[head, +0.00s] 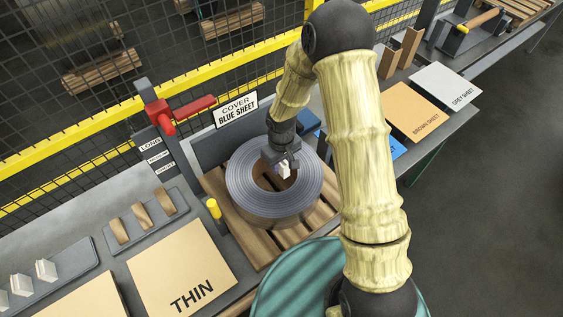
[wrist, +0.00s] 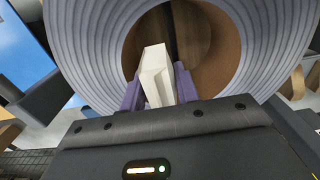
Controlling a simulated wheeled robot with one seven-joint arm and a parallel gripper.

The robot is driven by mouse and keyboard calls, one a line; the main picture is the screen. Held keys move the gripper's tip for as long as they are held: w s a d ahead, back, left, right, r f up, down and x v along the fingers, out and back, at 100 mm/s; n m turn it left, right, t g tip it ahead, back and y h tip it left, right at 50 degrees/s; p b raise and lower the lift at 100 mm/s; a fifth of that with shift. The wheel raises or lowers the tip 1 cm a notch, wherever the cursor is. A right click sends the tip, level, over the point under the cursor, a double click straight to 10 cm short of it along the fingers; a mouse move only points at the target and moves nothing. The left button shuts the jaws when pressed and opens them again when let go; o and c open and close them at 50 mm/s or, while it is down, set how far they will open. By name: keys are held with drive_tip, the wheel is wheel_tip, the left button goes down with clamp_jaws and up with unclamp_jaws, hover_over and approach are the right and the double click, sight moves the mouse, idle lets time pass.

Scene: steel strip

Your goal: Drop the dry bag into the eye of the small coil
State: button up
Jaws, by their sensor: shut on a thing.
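My gripper (head: 285,165) is over the eye of a grey steel coil (head: 243,188) that lies flat on a wooden pallet. Its two purple fingers are shut on a small white dry bag (head: 285,172). In the wrist view, the dry bag (wrist: 155,72) stands up between the fingers (wrist: 158,88), with the coil (wrist: 92,42) around and beyond it. The brown inner wall of the eye (wrist: 215,50) shows behind the bag. I cannot tell whether the bag is above the eye or partly inside it.
The wooden pallet (head: 247,240) sits on the bench. A sign reading COVER BLUE SHEET (head: 236,110) stands behind the coil, and a red-handled device (head: 165,118) is to its left. White bags (head: 46,270) rest in a tray at left. A yellow-topped post (head: 213,209) stands by the pallet.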

drive_tip(key=shift+f+b, duration=1.1)
drive_tip(key=shift+f, duration=0.55)
drive_tip(key=o, duration=1.1)
drive_tip(key=shift+c, duration=0.2)
drive_tip(key=shift+r, duration=0.1)
drive_tip(key=shift+w+r, duration=0.1)
drive_tip(key=shift+r, duration=0.35)
wheel_tip(320, 180, up, 16)
drive_tip(key=b, duration=0.1)
drive_tip(key=shift+s+r+b, duration=0.2)
drive_tip(key=shift+b, duration=0.2)
